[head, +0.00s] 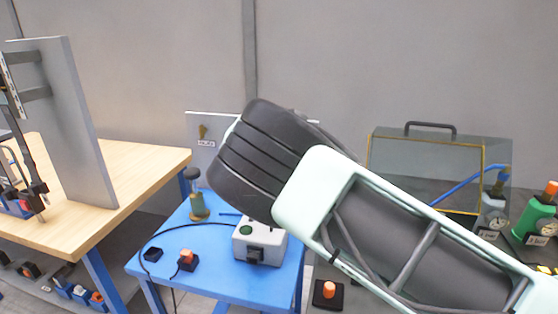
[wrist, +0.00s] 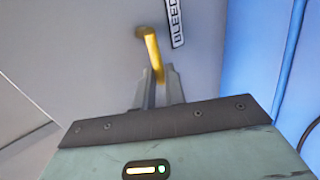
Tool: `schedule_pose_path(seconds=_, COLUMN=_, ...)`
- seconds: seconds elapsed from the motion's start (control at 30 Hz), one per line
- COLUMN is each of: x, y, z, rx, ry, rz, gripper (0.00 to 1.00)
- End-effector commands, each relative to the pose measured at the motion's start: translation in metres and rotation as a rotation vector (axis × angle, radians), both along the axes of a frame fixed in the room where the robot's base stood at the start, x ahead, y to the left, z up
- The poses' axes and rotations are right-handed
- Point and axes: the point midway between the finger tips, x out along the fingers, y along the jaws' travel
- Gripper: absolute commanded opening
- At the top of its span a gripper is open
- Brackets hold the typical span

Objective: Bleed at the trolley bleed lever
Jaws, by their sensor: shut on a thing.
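The bleed lever (wrist: 152,52) is a yellow bar on a grey panel, beside a label reading "BLEED" (wrist: 176,20) in the wrist view. My gripper (wrist: 158,72) has its two grey fingers on either side of the lever's free end and is shut on it. In the head view, my dark wrist and pale arm hide the fingers. There, a small brass-coloured fitting (head: 202,131) with a label shows on an upright grey panel (head: 195,119) behind the blue trolley (head: 215,277); I cannot tell whether the fingers touch it.
A wooden bench (head: 140,165) is at the left.

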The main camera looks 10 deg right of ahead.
Motion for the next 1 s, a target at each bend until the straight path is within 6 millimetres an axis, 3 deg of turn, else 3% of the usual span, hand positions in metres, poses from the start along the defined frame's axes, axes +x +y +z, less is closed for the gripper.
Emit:
schedule_pose_path(seconds=0.2, x=0.0, y=0.0, z=-0.001, rx=-0.001, ry=0.002, rz=0.001, gripper=0.0)
schedule_pose_path(seconds=0.23, x=0.0, y=0.0, z=-0.001, rx=-0.001, ry=0.002, rz=0.001, gripper=0.15)
schedule_pose_path(seconds=0.27, x=0.0, y=0.0, z=-0.001, rx=-0.001, ry=0.002, rz=0.001, gripper=0.21)
schedule_pose_path(seconds=0.63, x=-0.003, y=0.002, z=0.002, rx=0.001, ry=0.0, rz=0.001, gripper=0.21)
schedule_pose_path(seconds=0.77, x=-0.016, y=0.009, z=0.01, rx=0.001, ry=-0.002, rz=0.003, gripper=0.21)
schedule_pose_path(seconds=1.0, x=-0.057, y=0.029, z=0.039, rx=0.003, ry=-0.001, rz=0.004, gripper=0.21)
